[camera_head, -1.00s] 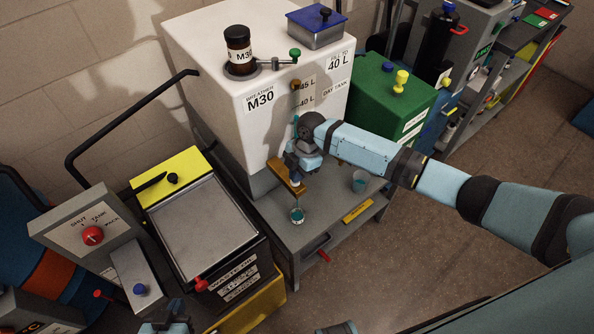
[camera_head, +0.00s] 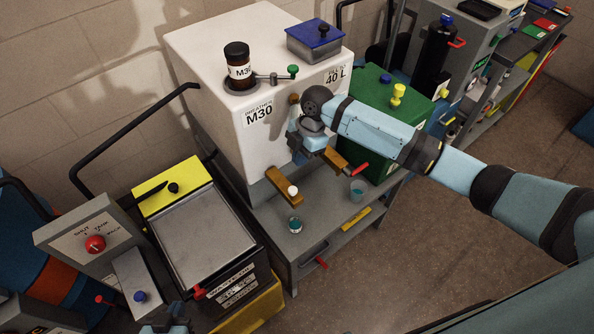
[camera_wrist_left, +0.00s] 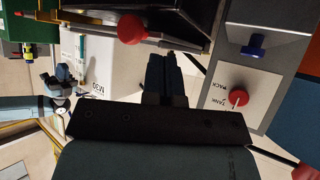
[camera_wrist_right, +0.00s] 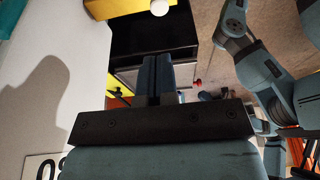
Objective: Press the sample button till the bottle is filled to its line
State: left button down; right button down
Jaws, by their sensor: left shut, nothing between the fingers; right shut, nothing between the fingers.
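The sample button, a white knob (camera_head: 293,190), sits on a brass block at the front of the white tank; it also shows at the top of the right wrist view (camera_wrist_right: 159,8). The small bottle (camera_head: 295,226) stands upright on the grey shelf below that block. Teal shows in it, but its fill line is too small to make out. My right gripper (camera_head: 298,158) is shut and empty, above and apart from the button. Its fingers (camera_wrist_right: 157,62) show in the right wrist view. My left gripper (camera_head: 166,322) is shut and empty at the bottom edge, far from the bottle.
A second brass block with a red handle (camera_head: 359,169) is right of the button, above a clear cup (camera_head: 358,187). A waste oil bin (camera_head: 205,235) stands left of the shelf. A green box (camera_head: 380,110) stands right of the tank.

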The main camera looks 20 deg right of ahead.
jog(key=shift+v, duration=1.2)
jog(key=shift+d, duration=0.1)
jog(key=shift+w, duration=0.1)
